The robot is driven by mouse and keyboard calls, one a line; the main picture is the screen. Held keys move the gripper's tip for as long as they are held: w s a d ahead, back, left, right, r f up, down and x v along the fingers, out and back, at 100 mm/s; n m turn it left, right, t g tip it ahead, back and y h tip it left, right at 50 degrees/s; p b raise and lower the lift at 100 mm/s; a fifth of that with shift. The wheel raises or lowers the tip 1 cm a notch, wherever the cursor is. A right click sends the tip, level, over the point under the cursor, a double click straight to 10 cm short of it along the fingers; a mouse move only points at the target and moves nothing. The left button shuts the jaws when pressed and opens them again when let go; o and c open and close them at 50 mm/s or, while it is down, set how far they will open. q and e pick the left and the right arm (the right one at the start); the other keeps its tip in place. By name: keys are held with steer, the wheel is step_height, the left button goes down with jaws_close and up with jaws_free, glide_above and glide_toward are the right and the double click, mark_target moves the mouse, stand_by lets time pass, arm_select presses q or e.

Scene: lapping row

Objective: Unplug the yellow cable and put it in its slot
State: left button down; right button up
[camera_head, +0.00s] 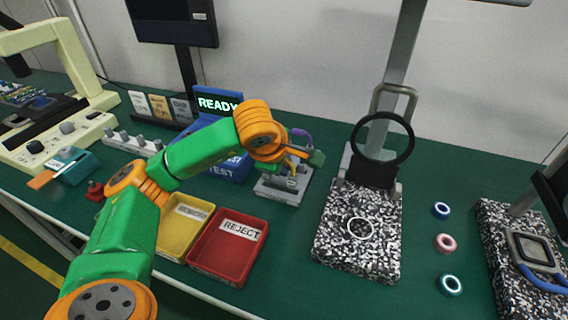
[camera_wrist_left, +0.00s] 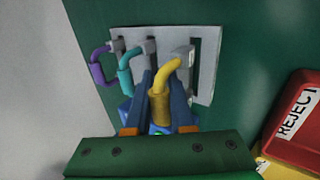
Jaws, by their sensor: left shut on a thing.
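The yellow cable (camera_wrist_left: 165,80) is a short thick bent piece. My left gripper (camera_wrist_left: 162,92) is shut on its lower end, with a finger on each side. Its upper end bends right to a pale plug (camera_wrist_left: 187,58) at the grey slotted rack (camera_wrist_left: 208,45); I cannot tell whether the plug is seated. A teal cable (camera_wrist_left: 127,66) and a purple cable (camera_wrist_left: 98,70) sit at the rack to the left. In the head view the rack (camera_head: 283,190) stands right of the blue READY box, and my left gripper (camera_head: 297,158) is over it, partly hiding the cables. My right gripper is not in view.
A red REJECT tray (camera_head: 215,262) and a yellow tray (camera_head: 174,246) lie in front of the rack. The blue READY box (camera_head: 232,168) is left of it. A speckled block (camera_head: 335,245) with a black ring stands right. Small rings (camera_head: 445,242) lie farther right.

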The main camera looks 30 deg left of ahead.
arm_select(q)
steer(key=shift+f+b, duration=1)
steer(key=shift+f, duration=0.1)
steer(key=c, duration=0.9)
jaws_free()
steer(key=shift+o, duration=1)
steer(key=shift+f, duration=0.1)
steer(key=v, duration=0.7)
steer(key=shift+r+p, duration=0.3)
steer(key=shift+p, duration=0.1)
